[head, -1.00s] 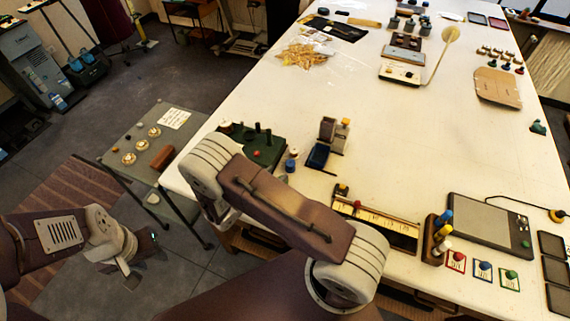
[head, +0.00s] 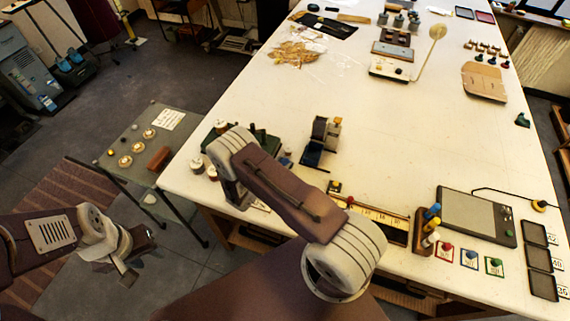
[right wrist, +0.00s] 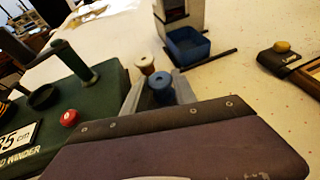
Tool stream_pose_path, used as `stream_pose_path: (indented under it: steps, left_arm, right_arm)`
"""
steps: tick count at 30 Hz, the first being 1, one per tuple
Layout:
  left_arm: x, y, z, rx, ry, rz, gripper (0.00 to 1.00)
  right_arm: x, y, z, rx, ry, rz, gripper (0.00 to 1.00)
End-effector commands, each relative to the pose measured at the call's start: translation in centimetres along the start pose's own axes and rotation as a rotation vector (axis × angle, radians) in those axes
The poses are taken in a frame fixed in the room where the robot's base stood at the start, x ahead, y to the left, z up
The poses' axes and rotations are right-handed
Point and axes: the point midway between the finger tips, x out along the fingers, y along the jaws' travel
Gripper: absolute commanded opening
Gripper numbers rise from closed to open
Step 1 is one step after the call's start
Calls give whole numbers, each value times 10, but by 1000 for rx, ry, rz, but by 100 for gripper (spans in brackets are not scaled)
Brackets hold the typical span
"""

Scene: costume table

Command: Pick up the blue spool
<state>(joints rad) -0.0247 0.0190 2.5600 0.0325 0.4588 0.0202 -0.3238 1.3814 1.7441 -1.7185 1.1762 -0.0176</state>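The blue spool (right wrist: 161,86) stands upright beside the green winder in the right wrist view, its lower part hidden by my brown gripper body. In the head view the blue spool (head: 285,162) shows small just past my right arm. My right gripper (right wrist: 158,95) shows two pale grey fingers spread apart, one on each side of the blue spool; I cannot tell whether they touch it. My right gripper is hidden behind my arm in the head view. My left gripper (head: 128,262) is off the table at the lower left, its fingers unclear.
A white-and-brown spool (right wrist: 146,65) stands just behind the blue one. The green winder (right wrist: 85,105) is close on the left. A blue-trayed dispenser (right wrist: 186,48) stands behind. A ruler strip (head: 375,215) and pen holder (head: 427,235) lie right. The table's middle is clear.

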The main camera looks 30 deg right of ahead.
Motion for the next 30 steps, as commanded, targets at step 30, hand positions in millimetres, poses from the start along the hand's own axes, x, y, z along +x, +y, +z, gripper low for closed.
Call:
stream_pose_path:
  steps: [30]
  left_arm:
    - [31, -1, 3, 0, 0, 0, 36]
  right_arm:
    - [-23, -79, 83, 2, 0, -2, 0]
